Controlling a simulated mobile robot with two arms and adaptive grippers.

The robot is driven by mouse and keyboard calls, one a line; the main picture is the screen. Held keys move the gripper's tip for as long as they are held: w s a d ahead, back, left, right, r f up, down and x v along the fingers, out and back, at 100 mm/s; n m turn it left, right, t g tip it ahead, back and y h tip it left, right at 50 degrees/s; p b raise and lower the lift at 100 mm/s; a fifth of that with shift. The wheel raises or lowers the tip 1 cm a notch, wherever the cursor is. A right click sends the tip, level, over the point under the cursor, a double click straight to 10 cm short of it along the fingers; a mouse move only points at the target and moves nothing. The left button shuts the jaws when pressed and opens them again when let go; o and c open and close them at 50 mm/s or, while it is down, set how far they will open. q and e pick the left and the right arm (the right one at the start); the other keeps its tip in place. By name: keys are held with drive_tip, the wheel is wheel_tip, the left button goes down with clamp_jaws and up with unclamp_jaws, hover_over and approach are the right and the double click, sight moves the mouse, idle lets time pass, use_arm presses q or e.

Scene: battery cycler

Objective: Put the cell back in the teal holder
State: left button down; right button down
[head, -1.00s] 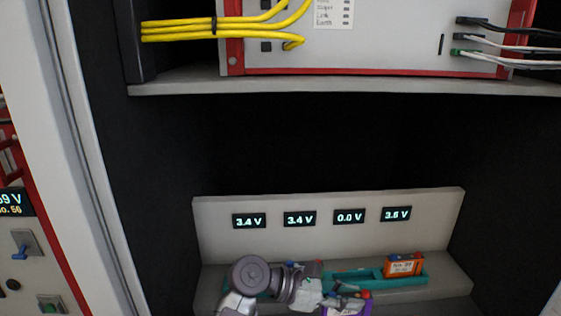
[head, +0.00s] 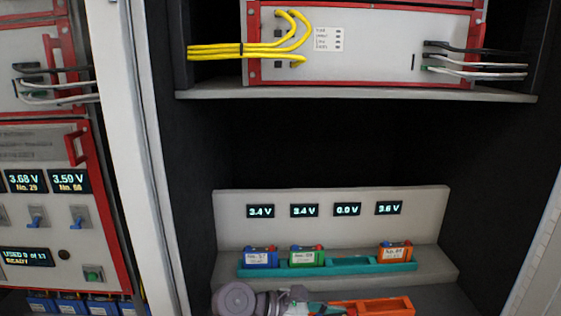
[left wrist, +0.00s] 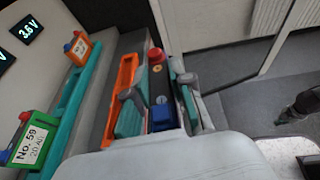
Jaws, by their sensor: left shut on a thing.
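The teal holder (head: 345,268) lies on the ledge under the voltage displays. It holds a blue cell (head: 260,257), a green cell (head: 306,257) and an orange cell (head: 395,252). Its third slot (head: 350,261), under the 0.0 V display, is empty. My left gripper (head: 325,308) is low in front of the holder, cut by the picture's bottom edge. In the left wrist view my left gripper (left wrist: 160,108) is shut on a dark-topped cell (left wrist: 159,85) with a red and a blue terminal. The head view does not clearly show that cell.
An orange tray (head: 385,305) is in front of the ledge, beside the held cell in the left wrist view (left wrist: 120,88). A shelf (head: 350,94) with a cabled unit hangs above. A dark shape (left wrist: 303,106) at the wrist view's right may be my right gripper.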

use_arm(q)
drive_tip(key=s+a+f+n+t+y+b, duration=0.1)
drive_tip(key=s+a+f+n+t, duration=0.1)
drive_tip(key=a, duration=0.9)
drive_tip(key=s+a+f+n+t+y, duration=0.1)
drive_tip(key=a+f+n+t, duration=0.15)
drive_tip(key=a, duration=0.75)
drive_tip(key=s+a+r+n+t+b, duration=0.1)
drive_tip(key=s+a+r, duration=0.1)
drive_tip(key=s+a, duration=0.5)
drive_tip(key=shift+s+a+r+t, duration=0.25)
drive_tip(key=shift+a+r+t, duration=0.1)
drive_tip(key=shift+a, duration=0.5)
